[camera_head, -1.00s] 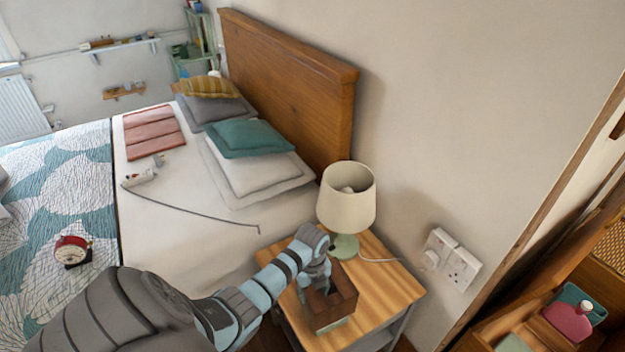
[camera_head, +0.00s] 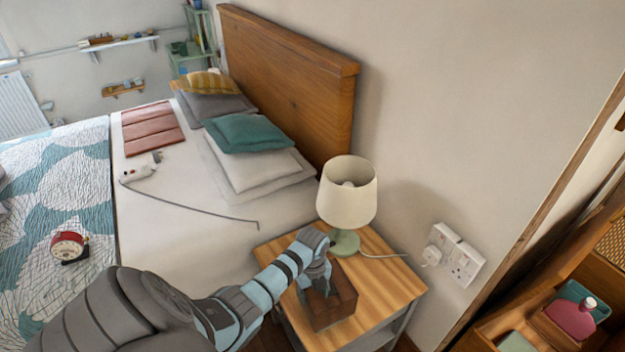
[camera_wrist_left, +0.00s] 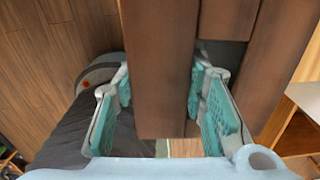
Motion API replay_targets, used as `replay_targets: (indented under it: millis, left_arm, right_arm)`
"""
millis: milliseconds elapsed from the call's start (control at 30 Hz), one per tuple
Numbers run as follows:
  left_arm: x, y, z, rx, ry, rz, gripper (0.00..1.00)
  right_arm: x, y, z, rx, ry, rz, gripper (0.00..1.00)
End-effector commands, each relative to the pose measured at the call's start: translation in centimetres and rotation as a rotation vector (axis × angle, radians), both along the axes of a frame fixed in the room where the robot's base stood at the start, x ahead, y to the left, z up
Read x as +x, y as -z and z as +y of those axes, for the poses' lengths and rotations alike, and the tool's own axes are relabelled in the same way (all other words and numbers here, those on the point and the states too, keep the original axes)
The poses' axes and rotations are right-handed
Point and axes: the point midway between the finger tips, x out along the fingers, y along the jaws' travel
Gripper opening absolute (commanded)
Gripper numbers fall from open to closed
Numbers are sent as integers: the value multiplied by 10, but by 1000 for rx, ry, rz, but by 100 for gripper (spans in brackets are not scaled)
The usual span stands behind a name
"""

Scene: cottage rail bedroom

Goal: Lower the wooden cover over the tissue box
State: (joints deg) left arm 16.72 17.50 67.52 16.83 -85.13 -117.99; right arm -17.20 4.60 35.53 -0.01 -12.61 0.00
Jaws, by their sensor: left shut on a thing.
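The wooden cover (camera_head: 334,311) is a dark brown box over the bedside table (camera_head: 378,262), just in front of the lamp. My left gripper (camera_head: 318,288) is shut on it from above. In the left wrist view the teal-padded fingers (camera_wrist_left: 163,100) stand on either side of a brown wooden slat of the cover (camera_wrist_left: 158,50). The tissue box cannot be made out in the head view; the cover hides it. Whether the cover's lower edge touches the tabletop is hard to tell. My right gripper is not in view.
A lamp (camera_head: 346,195) with a cream shade and green base stands close behind the cover, its cord running right to a wall socket (camera_head: 456,258). The bed (camera_head: 190,235) lies to the left. Bare tabletop shows right of the cover.

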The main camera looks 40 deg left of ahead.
Motion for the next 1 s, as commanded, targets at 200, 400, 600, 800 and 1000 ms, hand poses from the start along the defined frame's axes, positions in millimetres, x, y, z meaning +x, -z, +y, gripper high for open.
replay_targets:
  millis: [200,400,600,800,1000]
  left_arm:
    - [0,-1,0,0,0,-1,2]
    - [0,3,0,0,0,-1,2]
    - [0,11,0,0,0,0,2]
    - [0,18,0,1,0,-1,2]
    - [0,25,0,1,0,-1,2]
  right_arm:
    - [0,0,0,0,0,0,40]
    - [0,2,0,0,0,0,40]
    - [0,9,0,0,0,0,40]
    - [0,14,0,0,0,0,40]
    - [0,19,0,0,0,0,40]
